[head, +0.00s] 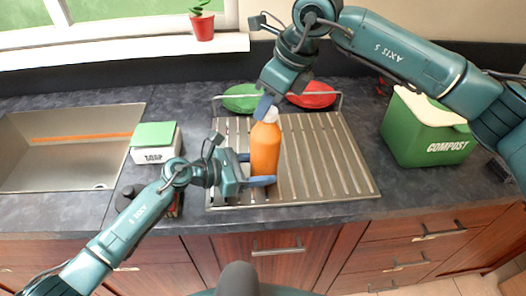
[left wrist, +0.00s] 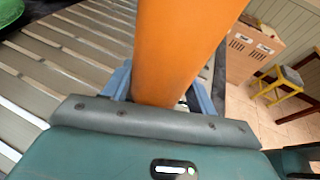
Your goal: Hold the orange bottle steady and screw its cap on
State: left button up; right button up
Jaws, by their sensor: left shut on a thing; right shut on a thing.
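The orange bottle (head: 265,150) stands upright on the ribbed metal drainboard (head: 340,170). My left gripper (head: 262,169) is shut on the lower part of the bottle from the left and front. In the left wrist view the bottle (left wrist: 182,45) fills the space between the two blue fingers. My right gripper (head: 265,106) comes down from above and is shut on the pale cap (head: 271,115) at the bottle's top. The cap is partly hidden by the blue fingers, and I cannot tell how tightly it sits on the neck.
A green plate (head: 240,98) and a red plate (head: 312,95) are behind the bottle. A green compost bin (head: 425,130) stands at the right. A soap box (head: 154,146) is beside the sink (head: 60,150) at the left. The drainboard right of the bottle is clear.

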jog(key=m+t+h, duration=0.1)
jog(key=m, duration=0.3)
jog(key=shift+m, duration=0.3)
jog(key=m+t+h, duration=0.1)
jog(key=m+h, duration=0.1)
jog(key=m, duration=0.2)
jog(key=o, duration=1)
jog(key=shift+c, duration=0.2)
jog(key=shift+r, duration=0.15)
jog(key=shift+r, duration=2.4)
